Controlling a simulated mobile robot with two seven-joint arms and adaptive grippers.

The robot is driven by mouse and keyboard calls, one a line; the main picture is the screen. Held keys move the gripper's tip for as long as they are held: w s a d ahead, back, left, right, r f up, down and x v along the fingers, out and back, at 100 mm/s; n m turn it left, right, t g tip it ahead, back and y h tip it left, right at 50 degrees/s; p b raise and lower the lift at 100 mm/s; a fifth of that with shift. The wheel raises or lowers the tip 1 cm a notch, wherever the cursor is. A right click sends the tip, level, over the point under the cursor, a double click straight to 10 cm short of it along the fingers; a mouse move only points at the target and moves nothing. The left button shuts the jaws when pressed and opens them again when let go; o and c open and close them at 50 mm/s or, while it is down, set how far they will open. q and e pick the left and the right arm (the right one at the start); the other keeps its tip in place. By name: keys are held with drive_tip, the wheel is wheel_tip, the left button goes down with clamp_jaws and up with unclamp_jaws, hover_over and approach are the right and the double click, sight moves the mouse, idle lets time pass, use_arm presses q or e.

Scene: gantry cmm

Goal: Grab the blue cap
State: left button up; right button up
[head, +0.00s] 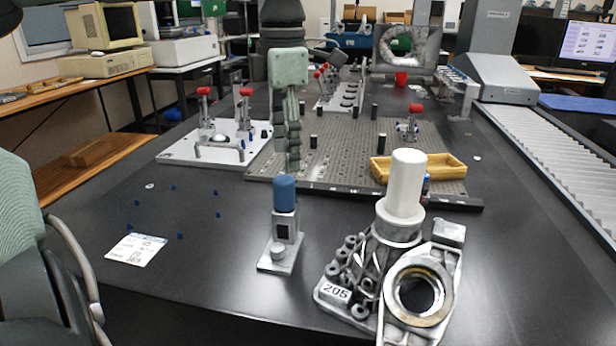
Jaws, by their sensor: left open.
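The blue cap (285,189) sits upright on top of a small metal stand (284,240) on the dark table, near the middle of the head view. Its top and front side show clearly, with nothing touching it. My left gripper (76,272) is at the left edge of the view, partly cut off by the frame. Its curved grey finger is in sight, and it is open and well to the left of the cap. My right gripper is not in view.
A metal casting with a white cylinder (405,190) stands close right of the stand. Behind is a perforated plate (340,160) with a yellow tray (418,168). A pale-green upright piece (288,68) rises behind the cap. Small blue pieces and a paper label (137,249) lie left.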

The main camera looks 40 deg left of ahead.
sight(284, 178)
use_arm(q)
drive_tip(key=f, duration=0.6)
drive_tip(key=shift+s+f, duration=0.3)
drive_tip(key=shift+s, duration=0.05)
drive_tip(key=shift+w+f, duration=0.1)
drive_tip(key=shift+f, duration=0.35)
drive_tip(key=c, duration=0.9)
